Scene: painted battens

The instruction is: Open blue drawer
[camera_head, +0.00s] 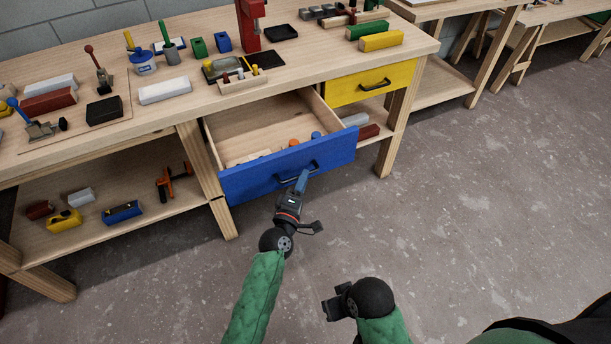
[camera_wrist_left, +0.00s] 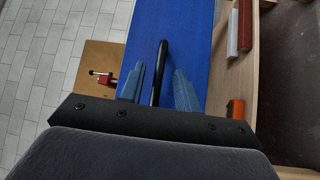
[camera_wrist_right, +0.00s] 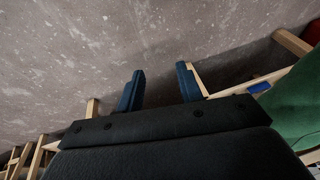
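The blue drawer (camera_head: 285,168) is pulled well out of the workbench, with its inside showing. Its front also shows in the left wrist view (camera_wrist_left: 185,35). My left gripper (camera_head: 302,182) is at the drawer's dark handle (camera_head: 312,167). In the left wrist view its fingers (camera_wrist_left: 158,90) stand apart on either side of the handle (camera_wrist_left: 158,70), with gaps between. My right gripper (camera_head: 333,305) hangs low above the floor, away from the drawer. In the right wrist view its fingers (camera_wrist_right: 160,90) are apart and empty.
Small items, some orange and blue, lie in the drawer. A closed yellow drawer (camera_head: 370,83) is to its right. Tools and blocks crowd the benchtop (camera_head: 190,108). A lower shelf (camera_head: 110,222) holds several items. The floor (camera_head: 480,200) to the right is clear.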

